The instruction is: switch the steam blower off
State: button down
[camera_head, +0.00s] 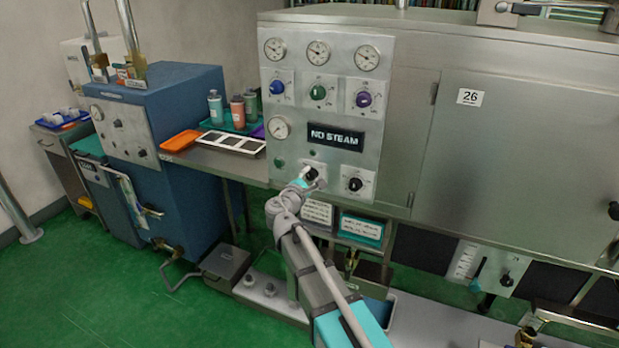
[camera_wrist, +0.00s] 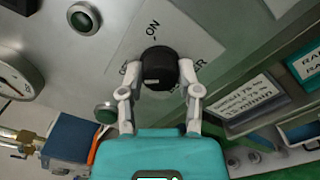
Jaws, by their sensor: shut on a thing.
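The steam blower switch is a black round knob (camera_wrist: 158,66) on a white plate (camera_wrist: 124,52) of the steel panel. In the wrist view, the plate reads "ON" above the knob, with partly covered lettering to either side. A pale mark shows on the knob's lower left face; I cannot tell which label it points to. My gripper (camera_wrist: 158,86) has one finger on each side of the knob and is shut on it. In the head view, my gripper (camera_head: 309,180) is at the lower panel and covers much of the plate.
Another black knob (camera_head: 355,184) is close to the right of my gripper. A "NO STEAM" display (camera_head: 336,136), gauges and coloured knobs are above. A green button (camera_wrist: 106,113) is near the left finger. Labelled bins (camera_head: 362,229) sit below the panel.

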jog(key=shift+n, duration=0.6)
jog(key=shift+c, duration=1.5)
grip_release()
jog(key=shift+s, duration=0.1)
jog(key=v, duration=1.1)
jog(key=shift+s, duration=0.4)
jog(key=shift+a, duration=0.1)
